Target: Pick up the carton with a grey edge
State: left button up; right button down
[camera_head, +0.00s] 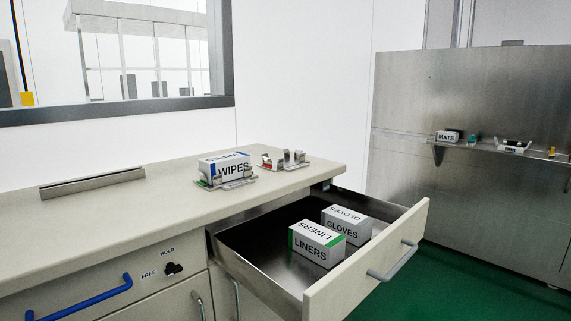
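A white carton marked GLOVES (345,224) lies in the open drawer (262,264), towards its back right. Its edge looks grey. A white carton marked LINERS (316,246) with a green edge lies in front of it and to its left, close to it; I cannot tell whether they touch. A white carton marked WIPES (224,167) with a blue edge sits in a metal holder on the counter. A small carton marked MATS (448,136) stands on the far wall shelf; its edge colour is too small to tell. Neither of my grippers is in view.
The drawer front (370,262) with its grey handle (392,262) juts out over the green floor. A second metal holder (285,160) stands on the counter (110,213). A blue handle (80,298) and a knob (173,269) are on the counter front. The drawer's left part is bare.

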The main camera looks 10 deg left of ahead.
aim_at(357, 227)
jog(key=u, duration=0.45)
jog(key=i+l+u, duration=0.1)
jog(key=l+u, duration=0.45)
jog(key=u, duration=0.15)
jog(key=i+l+u, duration=0.1)
jog(key=l+u, duration=0.25)
